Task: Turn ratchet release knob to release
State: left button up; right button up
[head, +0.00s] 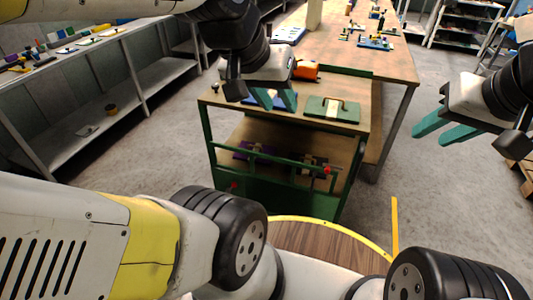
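A green cart (341,196) with a wooden top stands in front of me. One small red knob (327,170) is on the right of its front rail, and another red knob (233,185) is lower left. I cannot tell which, if either, is the ratchet release knob. My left gripper (274,101) is over the cart's top with its teal fingers spread, near a blue item (258,99) that it partly hides. I see nothing held. My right gripper (436,134) is open and empty, off to the right of the cart over the floor.
A long wooden table (375,65) adjoins behind. Metal shelving (140,85) stands left. The floor right is clear.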

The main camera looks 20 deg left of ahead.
aim_at(215, 86)
jog(key=i+j+u, duration=0.1)
jog(key=j, duration=0.3)
jog(key=i+j, duration=0.15)
jog(key=j, duration=0.25)
jog(key=i+j+u, duration=0.15)
jog(key=j, duration=0.25)
jog(key=i+j, duration=0.15)
jog(key=j, duration=0.25)
jog(key=i+j+u, duration=0.15)
jog(key=j, duration=0.2)
jog(key=i+j, duration=0.15)
jog(key=j, duration=0.25)
jog(key=i+j+u, duration=0.15)
jog(key=j, duration=0.2)
